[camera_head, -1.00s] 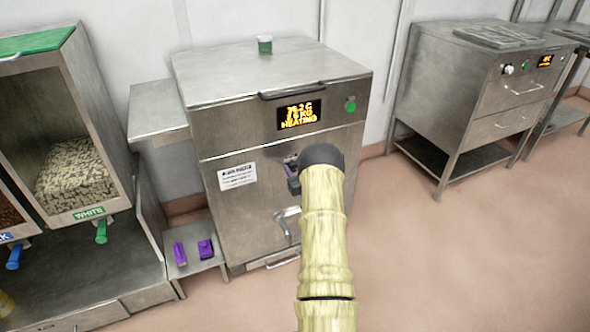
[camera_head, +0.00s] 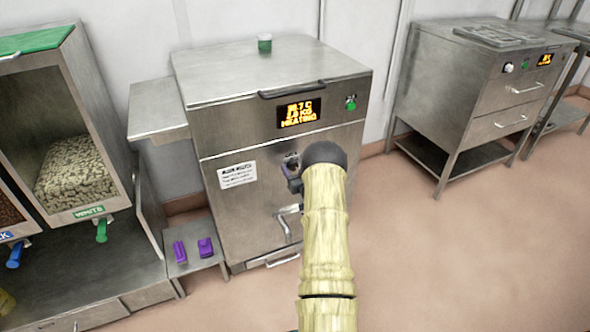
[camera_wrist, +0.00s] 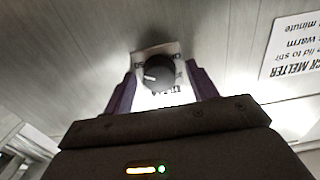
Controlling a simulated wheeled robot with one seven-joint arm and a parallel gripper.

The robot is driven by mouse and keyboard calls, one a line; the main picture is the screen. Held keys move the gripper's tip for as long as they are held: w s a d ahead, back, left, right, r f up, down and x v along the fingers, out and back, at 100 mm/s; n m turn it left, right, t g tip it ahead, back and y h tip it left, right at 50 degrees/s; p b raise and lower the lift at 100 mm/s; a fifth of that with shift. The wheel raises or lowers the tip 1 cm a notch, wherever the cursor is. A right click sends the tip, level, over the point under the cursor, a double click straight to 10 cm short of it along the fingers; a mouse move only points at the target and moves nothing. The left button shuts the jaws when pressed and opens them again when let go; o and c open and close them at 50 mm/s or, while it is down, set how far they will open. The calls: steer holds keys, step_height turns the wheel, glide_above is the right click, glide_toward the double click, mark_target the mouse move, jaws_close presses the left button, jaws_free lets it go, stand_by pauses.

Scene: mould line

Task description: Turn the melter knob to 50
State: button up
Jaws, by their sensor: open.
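The melter (camera_head: 225,115) is a steel cabinet with an orange display (camera_head: 299,114) that reads HEATING; the figures above are partly blurred. Its black knob (camera_wrist: 158,73) with a white pointer mark shows in the wrist view, on a pale dial plate (camera_wrist: 142,101) whose markings are mostly hidden or unreadable. My gripper (camera_wrist: 162,88) is open, with one purple finger on each side of the knob. I cannot tell whether the fingers touch it. In the head view my gripper (camera_head: 292,176) is at the melter's front, and my arm covers most of the knob area.
A label (camera_head: 238,175) is on the melter's front, and a tap handle (camera_head: 287,222) sticks out below. A green button (camera_head: 351,104) is beside the display. Two purple items (camera_head: 205,247) lie on a low shelf at left. Another steel unit (camera_head: 440,100) stands at right. The floor between is clear.

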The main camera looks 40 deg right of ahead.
steer(key=p+v, duration=0.2)
steer(key=v, duration=1.5)
steer(key=shift+s+a, duration=0.15)
steer(key=shift+s, duration=0.05)
steer(key=shift+r, duration=0.1)
steer(key=w+a+r+n+g+y, duration=0.1)
steer(key=w+a+r+g, duration=0.25)
steer(key=a, duration=0.35)
steer(key=w+a+r+g, duration=0.3)
steer(key=a+r, duration=0.2)
steer(key=a, duration=0.2)
steer(key=s+a+r+n+g+y, duration=0.1)
steer(key=s+a+r+g+y, duration=0.2)
steer(key=s+a, duration=0.65)
steer(key=s+a+r+n+g, duration=0.1)
steer(key=s+a+r+g, duration=0.35)
steer(key=s+a, duration=0.55)
step_height(320, 180, up, 27)
steer(key=a+g+p, duration=0.1)
steer(key=p, duration=2.7)
steer(key=shift+w+a, duration=0.2)
steer(key=shift+a, duration=0.15)
